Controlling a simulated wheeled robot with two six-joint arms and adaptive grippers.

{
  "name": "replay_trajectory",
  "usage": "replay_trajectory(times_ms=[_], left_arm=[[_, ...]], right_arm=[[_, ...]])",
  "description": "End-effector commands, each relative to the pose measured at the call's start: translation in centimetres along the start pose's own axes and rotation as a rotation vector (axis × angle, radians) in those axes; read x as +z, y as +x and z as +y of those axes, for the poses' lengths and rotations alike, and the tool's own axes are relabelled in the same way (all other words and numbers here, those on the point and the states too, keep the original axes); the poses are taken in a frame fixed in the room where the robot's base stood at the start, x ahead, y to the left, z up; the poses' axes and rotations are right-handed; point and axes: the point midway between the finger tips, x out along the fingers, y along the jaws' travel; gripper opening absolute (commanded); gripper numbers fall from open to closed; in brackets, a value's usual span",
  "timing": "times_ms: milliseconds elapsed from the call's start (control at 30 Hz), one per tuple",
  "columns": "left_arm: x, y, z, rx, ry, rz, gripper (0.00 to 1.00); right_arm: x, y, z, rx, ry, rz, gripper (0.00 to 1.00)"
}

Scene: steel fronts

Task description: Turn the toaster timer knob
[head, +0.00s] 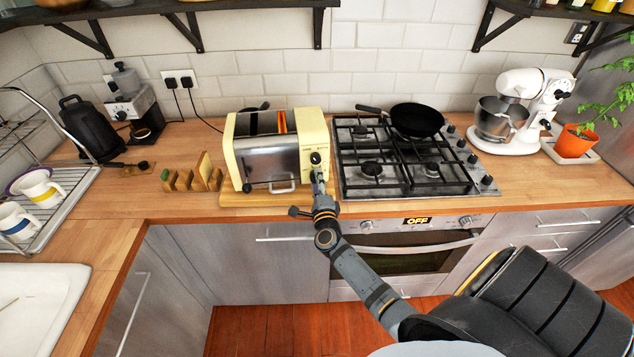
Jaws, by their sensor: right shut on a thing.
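The cream-yellow toaster (265,159) with a steel front stands on a wooden board (262,199) on the counter. An orange glow shows in its top slot. A black knob (315,158) shows uncovered on the narrow panel at the right of its front. My right gripper (318,176) is at that panel just below this knob, shut on what appears to be the lower, timer knob, which its fingers mostly hide. The knob's setting cannot be read. My left gripper is not in view.
The gas hob (445,186) with a black pan (417,120) is close on the toaster's right. The oven (387,262) display reads OFF below. The counter has free room left of the rack.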

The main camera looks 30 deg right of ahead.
Motion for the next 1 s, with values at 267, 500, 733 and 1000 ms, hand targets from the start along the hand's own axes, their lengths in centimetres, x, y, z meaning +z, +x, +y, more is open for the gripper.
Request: replay_trajectory(times_ms=[267, 500, 733, 1000], left_arm=[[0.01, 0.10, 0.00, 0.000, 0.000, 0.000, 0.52], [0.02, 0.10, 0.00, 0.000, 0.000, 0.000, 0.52], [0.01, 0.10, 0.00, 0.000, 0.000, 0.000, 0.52], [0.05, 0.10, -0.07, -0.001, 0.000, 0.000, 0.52]], right_arm=[[-0.04, -0.06, 0.12, 0.002, 0.030, 0.002, 0.05], [-0.05, -0.07, 0.13, 0.002, 0.031, 0.002, 0.05], [-0.04, -0.05, 0.10, 0.001, 0.030, 0.002, 0.57], [-0.01, -0.03, 0.04, 0.000, 0.030, 0.002, 0.59]])
